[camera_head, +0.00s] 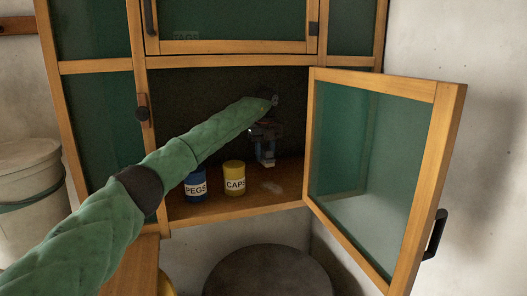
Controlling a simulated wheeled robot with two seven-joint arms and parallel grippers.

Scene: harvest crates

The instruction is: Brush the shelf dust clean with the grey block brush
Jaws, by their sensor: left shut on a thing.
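My left arm, in a green quilted sleeve, reaches from the lower left into the open cabinet compartment. My left gripper (264,147) points down over the shelf (291,178) and is shut on the grey block brush, which is small, dark and mostly hidden at the fingers, so its outline is hard to tell. A pale patch of dust (271,187) lies on the shelf just in front of and below the gripper. I cannot tell whether the brush touches the shelf. My right gripper is not in view.
A blue PEGS tin (195,187) and a yellow CAPS tin (234,178) stand on the shelf left of the dust. The green-paned door (446,125) stands open at right. A dark round top (268,272) is below; a lidded bucket (24,200) is at left.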

